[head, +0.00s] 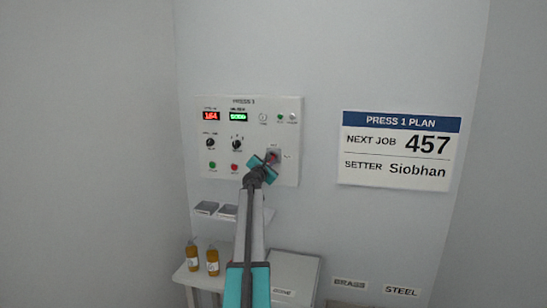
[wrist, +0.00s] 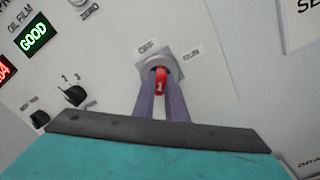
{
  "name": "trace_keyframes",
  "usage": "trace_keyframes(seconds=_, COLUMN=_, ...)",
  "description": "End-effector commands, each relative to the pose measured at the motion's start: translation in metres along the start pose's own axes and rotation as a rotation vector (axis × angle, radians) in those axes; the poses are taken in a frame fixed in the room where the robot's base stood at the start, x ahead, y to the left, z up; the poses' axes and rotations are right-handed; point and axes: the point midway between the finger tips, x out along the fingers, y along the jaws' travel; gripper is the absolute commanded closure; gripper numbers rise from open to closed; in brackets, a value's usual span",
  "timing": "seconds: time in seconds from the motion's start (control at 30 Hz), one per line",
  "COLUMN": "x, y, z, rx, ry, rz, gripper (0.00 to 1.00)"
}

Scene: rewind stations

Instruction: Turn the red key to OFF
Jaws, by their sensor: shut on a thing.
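The red key (wrist: 160,80) sits in a round grey key switch (wrist: 176,62) on the white press panel (head: 222,161). In the wrist view the two fingers of my gripper (wrist: 161,90) stand on either side of the key and are shut on it. A "1" shows on the key.
The panel has a red display (head: 211,116), a green display (head: 238,117), black knobs (head: 237,145), and green and red buttons (head: 235,167). A plan sign (head: 400,150) hangs to the right.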

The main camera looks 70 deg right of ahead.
Motion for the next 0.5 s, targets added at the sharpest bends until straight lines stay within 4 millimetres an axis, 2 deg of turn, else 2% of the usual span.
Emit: trace_keyframes(seconds=0.5, x=0.0004, y=-0.0024, z=0.0006, rx=-0.244, ry=0.005, rz=-0.004, gripper=1.0)
